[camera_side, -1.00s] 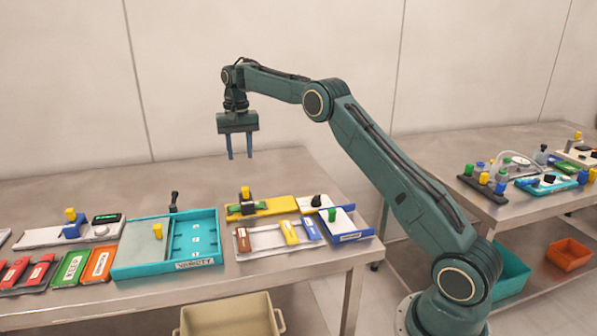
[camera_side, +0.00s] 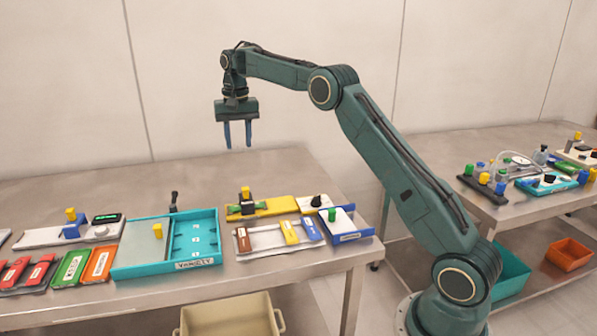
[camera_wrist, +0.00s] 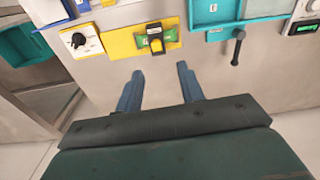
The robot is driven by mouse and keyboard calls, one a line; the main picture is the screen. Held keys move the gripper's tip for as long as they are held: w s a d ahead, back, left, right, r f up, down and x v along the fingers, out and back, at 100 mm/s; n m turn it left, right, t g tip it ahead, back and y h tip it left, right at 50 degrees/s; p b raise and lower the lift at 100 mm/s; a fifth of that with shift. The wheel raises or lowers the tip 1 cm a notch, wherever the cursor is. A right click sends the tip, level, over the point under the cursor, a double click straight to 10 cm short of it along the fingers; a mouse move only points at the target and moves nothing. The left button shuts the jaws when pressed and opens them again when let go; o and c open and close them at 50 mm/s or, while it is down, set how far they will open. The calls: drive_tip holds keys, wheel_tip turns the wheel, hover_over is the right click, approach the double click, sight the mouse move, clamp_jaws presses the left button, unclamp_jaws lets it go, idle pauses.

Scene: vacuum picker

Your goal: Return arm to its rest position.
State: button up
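My gripper (camera_side: 238,134) hangs above the left table (camera_side: 285,163), pointing down, with its two blue fingers apart and nothing between them. In the wrist view my gripper (camera_wrist: 162,88) also shows open and empty, with bare table between and beyond the fingertips. A yellow fixture (camera_side: 275,207) with a dark and green part on it lies on the table below the gripper; it also shows in the wrist view (camera_wrist: 118,45). The gripper touches nothing.
A teal tray (camera_side: 140,268) labelled VARIETY sits left of a grey tray (camera_side: 262,241) and a blue-edged tray (camera_side: 352,238). A black lever (camera_side: 174,200) stands behind the teal tray. A beige bin (camera_side: 228,315) is below. The right table (camera_side: 520,205) holds more fixtures. Air around the gripper is clear.

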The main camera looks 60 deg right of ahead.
drive_tip(key=s+a+r+n+t, duration=0.1)
drive_tip(key=s+a+r+n, duration=0.1)
drive_tip(key=s+a+r, duration=0.55)
drive_tip(key=s+a+r+n+t, duration=0.2)
drive_tip(key=s+a+r, duration=0.2)
drive_tip(key=s, duration=0.7)
drive_tip(key=s+a+f+n+t, duration=0.1)
drive_tip(key=s+a+f+n, duration=0.1)
drive_tip(key=s, duration=0.9)
drive_tip(key=s+a+f+n+t, duration=0.1)
drive_tip(key=s+a+f, duration=0.3)
drive_tip(key=s, duration=0.6)
wheel_tip(320, 180, down, 2)
drive_tip(key=shift+s+f+n, duration=0.15)
drive_tip(key=shift+s+n, duration=0.2)
drive_tip(key=shift+n, duration=0.35)
